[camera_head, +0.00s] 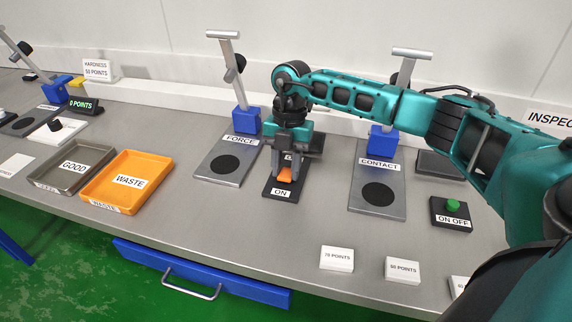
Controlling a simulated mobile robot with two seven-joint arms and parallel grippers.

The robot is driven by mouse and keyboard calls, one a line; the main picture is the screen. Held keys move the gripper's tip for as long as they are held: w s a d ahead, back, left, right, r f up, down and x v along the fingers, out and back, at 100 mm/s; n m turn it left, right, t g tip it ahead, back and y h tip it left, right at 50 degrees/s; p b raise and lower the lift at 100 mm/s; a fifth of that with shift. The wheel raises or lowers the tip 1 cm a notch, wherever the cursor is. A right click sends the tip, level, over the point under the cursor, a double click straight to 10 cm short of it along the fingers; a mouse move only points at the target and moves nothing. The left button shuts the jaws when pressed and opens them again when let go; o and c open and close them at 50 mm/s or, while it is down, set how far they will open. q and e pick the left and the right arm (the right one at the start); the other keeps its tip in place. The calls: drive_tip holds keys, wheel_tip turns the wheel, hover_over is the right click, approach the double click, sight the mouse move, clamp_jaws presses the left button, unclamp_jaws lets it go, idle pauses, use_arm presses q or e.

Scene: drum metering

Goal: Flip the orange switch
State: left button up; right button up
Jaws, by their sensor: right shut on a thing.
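The orange switch (285,174) sits on a dark base plate (270,190) with a white ON label, on the bench between the FORCE and CONTACT stations. My right gripper (287,172) is over the plate, pointing down, with its fingers at the orange switch. It is shut on the switch, and the fingers hide part of it. The switch's exact tilt cannot be told. My left gripper is not in view.
The FORCE stand (222,163) is close on the left, the CONTACT stand (378,205) on the right. A green button box (452,212) lies further right. An orange WASTE tray (155,165) and grey GOOD tray (95,155) are left. White cards (336,259) lie along the front.

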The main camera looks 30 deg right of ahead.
sight(289, 168)
drive_tip(key=o, duration=1)
drive_tip(key=shift+o, duration=0.2)
drive_tip(key=v, duration=1.3)
drive_tip(key=shift+s, duration=0.1)
